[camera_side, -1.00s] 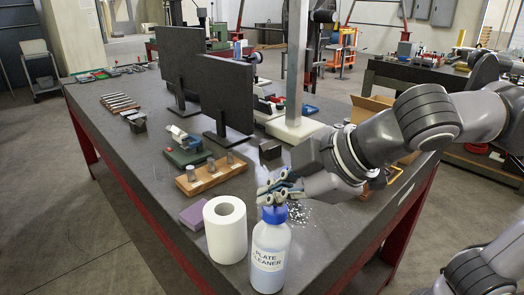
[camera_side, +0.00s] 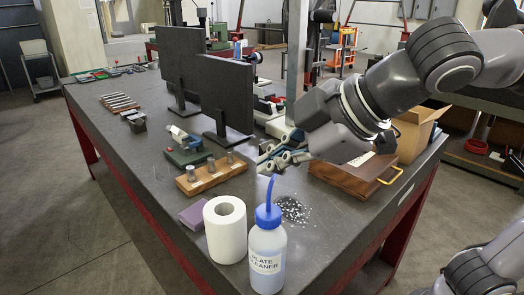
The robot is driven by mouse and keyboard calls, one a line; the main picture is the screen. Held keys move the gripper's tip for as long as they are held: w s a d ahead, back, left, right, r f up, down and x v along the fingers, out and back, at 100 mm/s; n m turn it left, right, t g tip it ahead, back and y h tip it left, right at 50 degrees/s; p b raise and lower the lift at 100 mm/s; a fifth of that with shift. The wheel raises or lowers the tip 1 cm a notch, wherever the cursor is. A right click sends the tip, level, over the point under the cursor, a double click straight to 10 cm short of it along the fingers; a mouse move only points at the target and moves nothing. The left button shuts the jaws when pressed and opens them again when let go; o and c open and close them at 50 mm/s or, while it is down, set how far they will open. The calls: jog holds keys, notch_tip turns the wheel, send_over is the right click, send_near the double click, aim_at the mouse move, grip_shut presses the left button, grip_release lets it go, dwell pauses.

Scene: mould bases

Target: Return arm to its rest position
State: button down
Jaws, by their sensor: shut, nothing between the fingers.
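My gripper (camera_side: 270,163) is shut and empty. It hangs over the table, behind the plate cleaner bottle and to the right of the wooden block with metal pins. Its fingers show blue-grey with pale joints, and my arm reaches in from the upper right. The plate cleaner bottle (camera_side: 267,254) stands upright at the near edge of the table, with its blue cap and bent blue spout in full view. The gripper is apart from the bottle.
A white paper roll (camera_side: 225,232) stands left of the bottle, beside a purple block (camera_side: 195,213). A wooden pin block (camera_side: 208,176), white specks (camera_side: 292,210), a brown wooden case (camera_side: 345,180) and a cardboard box (camera_side: 415,133) surround the gripper. Dark upright panels (camera_side: 226,95) stand behind.

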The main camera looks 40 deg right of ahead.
jog(key=shift+d, duration=0.1)
jog(key=d+f+m, duration=0.3)
jog(key=d+f, duration=0.3)
jog(key=f, duration=0.1)
jog(key=w+d+f+m+g+h, duration=0.1)
jog(key=d+f+m, duration=0.3)
jog(key=d+f, duration=0.2)
jog(key=w+d+f+m+h, duration=0.1)
jog(key=d+f+m, duration=0.3)
jog(key=d+f, duration=0.3)
jog(key=shift+d+f+g, duration=0.1)
jog(key=shift+f+g, duration=0.3)
jog(key=shift+f, duration=0.25)
